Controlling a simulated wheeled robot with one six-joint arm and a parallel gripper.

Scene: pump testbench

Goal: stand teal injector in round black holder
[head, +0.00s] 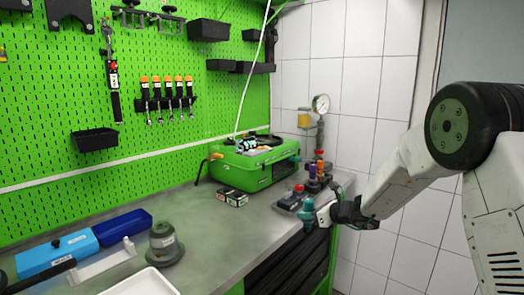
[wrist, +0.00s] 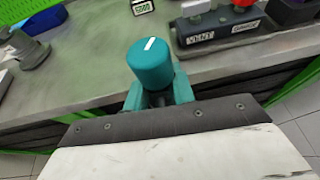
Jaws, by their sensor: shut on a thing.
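The teal injector (head: 307,212) is in my gripper (head: 334,211), beside the front edge of the bench in the head view. In the wrist view, its round teal cap (wrist: 152,66) with a white mark faces the camera; its lower end is hidden. My gripper is shut on it. A round dark holder (head: 165,246) with a pale label stands on the bench at lower left of the head view, well apart from the injector. It seems to show at the upper left of the wrist view (wrist: 27,52). Whether its socket is empty is unclear.
A small display box (head: 232,198), blue boxes (head: 120,227) and a white tray (head: 145,283) are on the bench. The middle bench is clear.

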